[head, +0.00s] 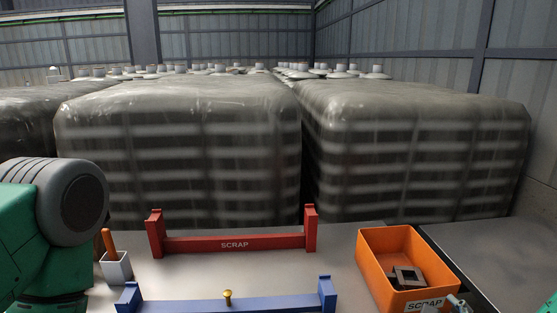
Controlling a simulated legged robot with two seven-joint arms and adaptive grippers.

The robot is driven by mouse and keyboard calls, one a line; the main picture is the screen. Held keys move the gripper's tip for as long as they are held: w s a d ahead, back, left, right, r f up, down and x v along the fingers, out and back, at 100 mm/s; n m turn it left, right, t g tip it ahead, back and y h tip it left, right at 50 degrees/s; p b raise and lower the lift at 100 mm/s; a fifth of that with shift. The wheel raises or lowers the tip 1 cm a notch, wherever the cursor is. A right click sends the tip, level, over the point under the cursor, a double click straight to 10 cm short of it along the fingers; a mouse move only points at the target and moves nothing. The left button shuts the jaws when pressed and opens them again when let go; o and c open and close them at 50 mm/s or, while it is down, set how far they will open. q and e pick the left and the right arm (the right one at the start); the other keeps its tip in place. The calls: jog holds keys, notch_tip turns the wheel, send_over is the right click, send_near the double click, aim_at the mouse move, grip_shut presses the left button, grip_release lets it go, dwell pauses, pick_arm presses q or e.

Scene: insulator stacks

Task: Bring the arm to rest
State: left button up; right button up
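My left arm, teal with a round grey joint, stands at the left edge of the head view, and its gripper is out of the picture. A sliver of teal, likely my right arm, shows in the bottom right corner. Small grey parts (457,303) at the bottom edge, in front of the orange bin (386,244), may be the tips of my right gripper. They are too cut off to show whether it is open or shut. No held object is visible.
A red rack (235,244) marked SCRAP and a blue rack (232,305) with a brass piece (227,296) stand on the grey table (345,262). A white cup (116,268) holds an orange handle (109,241). The bin holds a metal piece (406,277). Wrapped stacks (185,150) stand behind.

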jog(key=s+f+n+g+b, duration=0.2)
jog(key=s+f+n+g, duration=0.8)
jog(key=s+f+n, duration=1.2)
jog(key=s+n, duration=0.1)
jog(key=n, duration=0.6)
jog(key=shift+w+a+f, duration=0.1)
